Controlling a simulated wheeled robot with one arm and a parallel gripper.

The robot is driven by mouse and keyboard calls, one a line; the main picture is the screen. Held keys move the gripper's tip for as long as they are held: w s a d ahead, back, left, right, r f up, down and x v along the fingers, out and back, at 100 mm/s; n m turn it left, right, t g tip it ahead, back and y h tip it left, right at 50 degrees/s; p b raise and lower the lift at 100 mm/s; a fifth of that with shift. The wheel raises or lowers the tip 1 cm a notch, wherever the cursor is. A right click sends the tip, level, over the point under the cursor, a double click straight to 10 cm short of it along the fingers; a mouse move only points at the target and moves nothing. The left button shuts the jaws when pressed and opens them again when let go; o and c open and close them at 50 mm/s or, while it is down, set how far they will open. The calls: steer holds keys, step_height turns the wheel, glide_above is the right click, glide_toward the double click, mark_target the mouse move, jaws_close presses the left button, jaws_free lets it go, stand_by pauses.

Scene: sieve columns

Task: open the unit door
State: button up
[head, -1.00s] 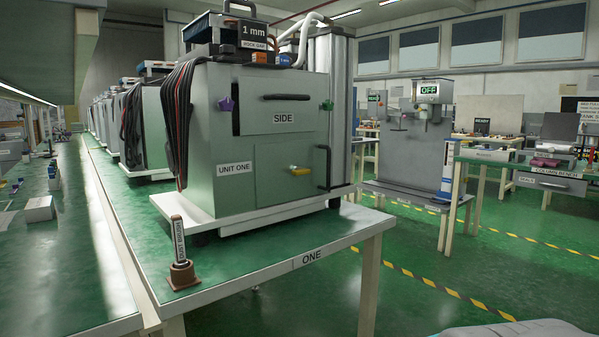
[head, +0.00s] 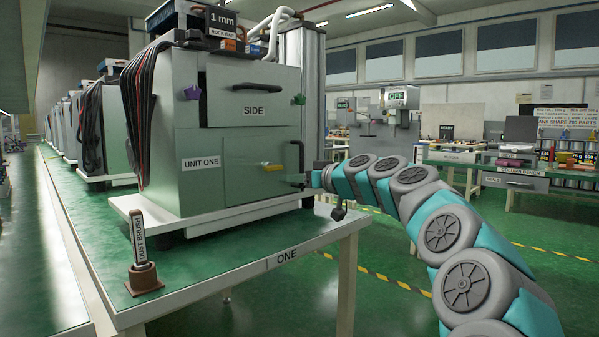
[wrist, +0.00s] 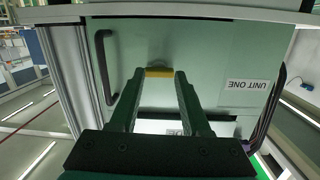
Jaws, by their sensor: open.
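The unit door (head: 250,162) is the pale green lower front panel of UNIT ONE and looks closed. It has a yellow latch (head: 273,167) and a black upright bar handle (head: 299,158) at its right edge. In the wrist view, which is upside down, the handle (wrist: 104,68) is at left and the latch (wrist: 158,72) lies crosswise at the fingertips. My gripper (wrist: 158,80) is open, one finger towards each end of the latch; I cannot tell if they touch it. In the head view my gripper (head: 296,181) is small, low before the door.
A SIDE panel (head: 253,98) with its own handle is above the door. UNIT ONE stands on a white base plate (head: 215,214) on the green bench (head: 210,252). A dust brush (head: 143,255) stands in a brown holder at the front left. Open floor lies to the right.

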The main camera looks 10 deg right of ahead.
mark_target(302, 165)
steer(key=w+d+r+m+t+h, duration=0.1)
steer(key=w+d+t+h, duration=0.15)
steer(key=w+d, duration=0.35)
steer(key=shift+y, duration=0.45)
steer(key=shift+d+p+x, duration=0.2)
steer(key=shift+p+x, duration=0.6)
steer(key=shift+x, duration=2.45)
steer(key=shift+w+r, duration=0.1)
steer(key=shift+r, duration=0.05)
jaws_close()
